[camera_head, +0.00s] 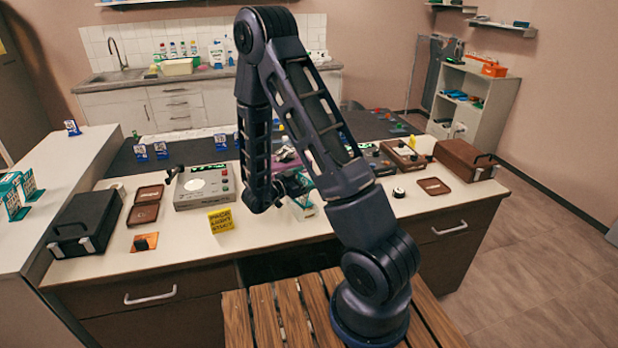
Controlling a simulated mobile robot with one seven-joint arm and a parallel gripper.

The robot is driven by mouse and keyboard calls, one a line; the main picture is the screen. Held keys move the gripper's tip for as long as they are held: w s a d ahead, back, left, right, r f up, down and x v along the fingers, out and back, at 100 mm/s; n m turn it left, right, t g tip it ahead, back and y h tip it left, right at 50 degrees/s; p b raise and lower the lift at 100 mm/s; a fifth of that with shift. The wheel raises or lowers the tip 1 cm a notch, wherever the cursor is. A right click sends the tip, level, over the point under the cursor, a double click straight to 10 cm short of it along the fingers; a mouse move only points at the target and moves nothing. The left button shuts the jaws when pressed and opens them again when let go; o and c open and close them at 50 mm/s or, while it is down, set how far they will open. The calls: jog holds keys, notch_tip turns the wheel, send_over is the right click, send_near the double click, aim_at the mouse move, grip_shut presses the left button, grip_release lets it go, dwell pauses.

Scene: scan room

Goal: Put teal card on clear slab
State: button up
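My gripper (296,190) is over the middle of the counter, partly hidden behind my own arm. Its fingers are too small and dark to tell open from shut. A teal-and-white card-like thing (303,209) shows right below it; I cannot tell whether it is held or stands on the counter. More teal cards (15,206) with white patterns stand on the left side counter, near a teal box (9,181). I cannot make out a clear slab; my arm covers part of the counter.
On the counter (190,235) are a black case (85,224), brown trays (146,212), a grey device (205,187), a yellow sign block (221,221), an orange card stand (145,242) and a brown case (464,160). The counter's front strip is mostly clear.

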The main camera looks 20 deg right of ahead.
jog(key=v, duration=1.1)
jog(key=w+r+n+t+y, duration=0.2)
jog(key=w+r+t+y, duration=0.2)
jog(key=w+r+y, duration=0.6)
notch_tip(320, 180, up, 9)
jog(key=a+n+y, duration=0.1)
jog(key=n+y, duration=0.4)
jog(key=y, duration=0.2)
jog(key=s+d+r+n+g, duration=0.2)
jog(key=s+d, duration=0.2)
jog(key=s, duration=0.6)
jog(key=s+d+r+n+g, duration=0.2)
jog(key=s+d, duration=0.3)
jog(key=s, duration=0.5)
jog(key=s+d+r+n+g, duration=0.2)
jog(key=s+d, duration=0.3)
jog(key=s, duration=0.4)
jog(key=shift+s+r+n, duration=0.3)
jog(key=shift+s, duration=0.1)
